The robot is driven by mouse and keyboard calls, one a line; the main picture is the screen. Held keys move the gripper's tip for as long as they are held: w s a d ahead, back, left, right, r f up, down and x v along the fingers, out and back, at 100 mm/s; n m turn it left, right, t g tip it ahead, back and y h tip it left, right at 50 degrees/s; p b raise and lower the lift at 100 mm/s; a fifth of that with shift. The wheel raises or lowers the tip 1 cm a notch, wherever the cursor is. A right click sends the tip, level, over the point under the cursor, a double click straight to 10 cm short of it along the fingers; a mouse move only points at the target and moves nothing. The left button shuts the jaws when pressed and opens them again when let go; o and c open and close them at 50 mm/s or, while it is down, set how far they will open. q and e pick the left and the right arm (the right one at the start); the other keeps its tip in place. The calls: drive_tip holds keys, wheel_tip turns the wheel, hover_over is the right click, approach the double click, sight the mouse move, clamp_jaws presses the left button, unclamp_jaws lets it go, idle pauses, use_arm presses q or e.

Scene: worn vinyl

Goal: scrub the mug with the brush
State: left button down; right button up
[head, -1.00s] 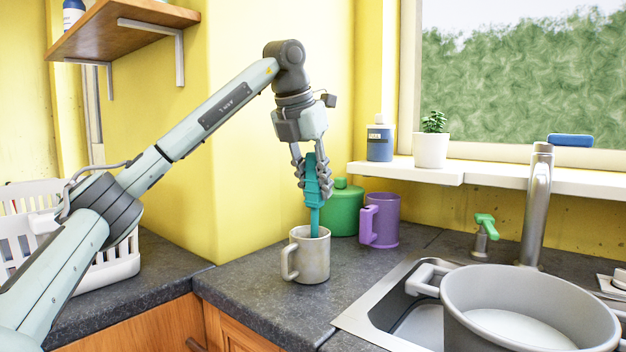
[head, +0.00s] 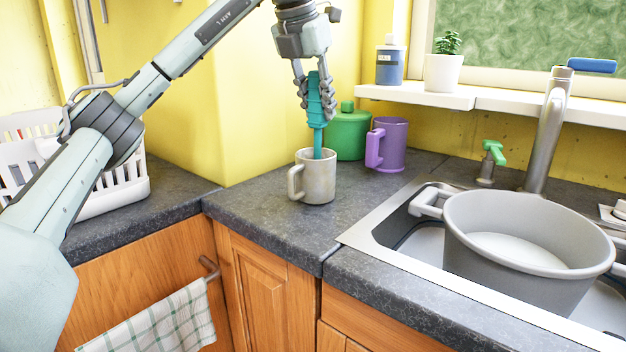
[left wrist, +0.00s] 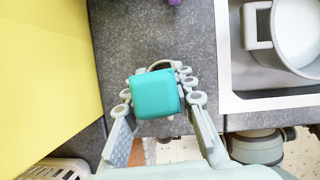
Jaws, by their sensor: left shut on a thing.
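A worn grey-beige mug (head: 319,181) stands upright on the dark countertop, its handle to the left. My left gripper (head: 316,100) is above the mug, shut on the teal brush (head: 315,88). The brush points down and its shaft (head: 318,142) reaches to the mug's mouth; its lower end is hidden behind the near rim. In the left wrist view the broad teal end of the brush (left wrist: 156,94) sits between the fingers and covers most of the mug. My right gripper is not in view.
A green lidded jar (head: 347,134) and a purple mug (head: 388,146) stand behind the mug. A grey pot (head: 525,280) fills much of the sink (head: 385,225) at right. A white dish rack (head: 110,195) stands left. Bare counter (head: 262,205) lies left of the mug.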

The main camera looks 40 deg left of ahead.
use_arm(q)
drive_tip(key=shift+s+a, duration=0.55)
drive_tip(key=shift+s, duration=0.15)
drive_tip(key=shift+d, duration=0.1)
drive_tip(key=shift+d, duration=1.15)
drive_tip(key=shift+w+a, duration=0.3)
drive_tip(key=shift+w, duration=0.25)
drive_tip(key=shift+w+a, duration=0.25)
drive_tip(key=shift+w, duration=0.25)
